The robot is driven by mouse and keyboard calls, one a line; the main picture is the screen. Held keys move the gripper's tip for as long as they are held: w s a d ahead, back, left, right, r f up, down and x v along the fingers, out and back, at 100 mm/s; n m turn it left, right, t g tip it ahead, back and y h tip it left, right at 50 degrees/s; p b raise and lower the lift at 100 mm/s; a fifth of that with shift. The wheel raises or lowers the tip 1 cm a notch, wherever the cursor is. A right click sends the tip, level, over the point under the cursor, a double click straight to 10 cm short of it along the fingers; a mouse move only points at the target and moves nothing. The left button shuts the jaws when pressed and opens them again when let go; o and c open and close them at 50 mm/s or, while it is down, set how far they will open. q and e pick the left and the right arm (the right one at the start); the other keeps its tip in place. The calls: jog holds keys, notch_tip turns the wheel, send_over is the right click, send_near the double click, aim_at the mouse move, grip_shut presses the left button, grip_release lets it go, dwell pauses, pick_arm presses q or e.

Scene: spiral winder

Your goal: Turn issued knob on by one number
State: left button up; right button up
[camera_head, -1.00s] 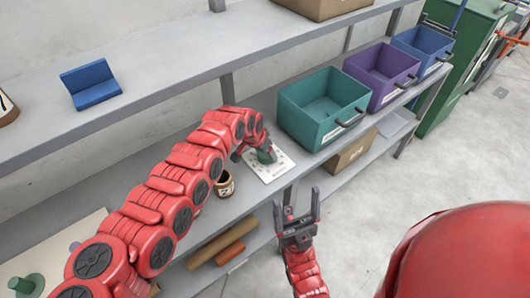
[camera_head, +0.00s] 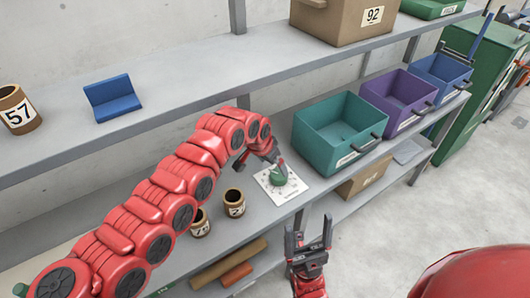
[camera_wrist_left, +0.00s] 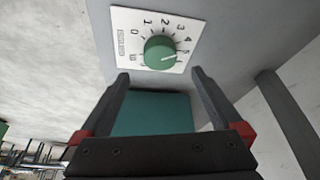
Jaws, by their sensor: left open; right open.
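A white dial plate (camera_head: 293,190) with a round green knob (camera_head: 279,177) lies on the middle shelf. In the left wrist view the plate (camera_wrist_left: 125,20) shows printed numbers around the knob (camera_wrist_left: 160,52). The knob's white line points right, close to the 5. The small label on the plate is too small to read. My left gripper (camera_head: 271,158) is at the knob in the head view, partly covering it. In the wrist view its open fingers (camera_wrist_left: 160,76) have the knob just beyond and between their tips, not clearly touching. My right gripper (camera_head: 312,236) is open and empty in front of the shelf.
A teal bin (camera_head: 328,140), purple bin (camera_head: 388,98) and blue bin (camera_head: 434,75) stand right of the dial. Brown cups (camera_head: 234,203) stand left of it.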

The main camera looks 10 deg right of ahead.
pick_arm(q)
jog(key=b+v, duration=0.2)
jog(key=v, duration=0.7)
dwell(0.4)
